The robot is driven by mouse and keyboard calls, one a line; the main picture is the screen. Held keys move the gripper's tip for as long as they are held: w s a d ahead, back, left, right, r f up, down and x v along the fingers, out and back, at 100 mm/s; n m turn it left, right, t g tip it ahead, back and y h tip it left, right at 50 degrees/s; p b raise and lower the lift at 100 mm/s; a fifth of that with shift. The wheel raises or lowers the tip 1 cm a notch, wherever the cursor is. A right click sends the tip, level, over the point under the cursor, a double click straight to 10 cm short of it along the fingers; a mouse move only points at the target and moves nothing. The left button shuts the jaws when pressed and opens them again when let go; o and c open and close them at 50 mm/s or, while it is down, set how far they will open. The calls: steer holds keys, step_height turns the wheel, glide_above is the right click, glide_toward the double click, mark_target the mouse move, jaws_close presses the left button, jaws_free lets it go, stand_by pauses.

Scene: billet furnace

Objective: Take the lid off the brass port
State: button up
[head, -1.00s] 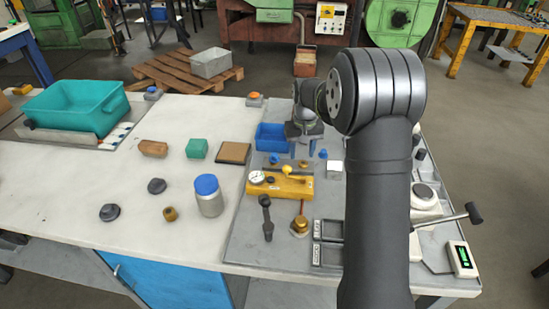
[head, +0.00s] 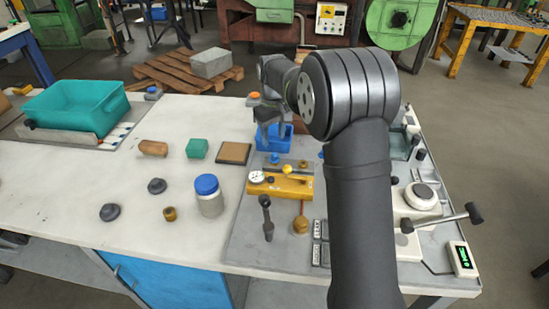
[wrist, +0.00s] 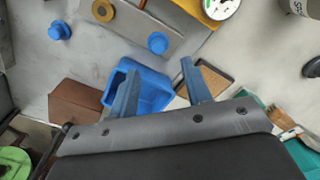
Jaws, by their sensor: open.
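A brass ring-shaped fitting (head: 303,164), which looks like the brass port, sits on a grey plate behind the yellow gauge block. In the wrist view the brass ring (wrist: 103,10) shows a grey centre; I cannot tell whether that is a lid or an opening. One blue knob (wrist: 157,42) is near the plate's edge, and another blue knob (wrist: 58,30) lies beyond the plate. My gripper (wrist: 160,66) is open and appears empty, above the blue bin (wrist: 151,95), apart from the brass fitting. My gripper (head: 267,124) partly hides the bin in the head view.
The yellow gauge block (head: 280,186) stands in front of the plate. A brown-topped square (head: 234,153), a green block (head: 197,148) and a blue-lidded jar (head: 208,196) are to the left. My arm hides part of the right side.

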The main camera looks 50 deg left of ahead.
mark_target(274, 154)
steer(key=shift+w+d+f, duration=0.1)
steer(key=shift+f, duration=3.3)
jaws_close()
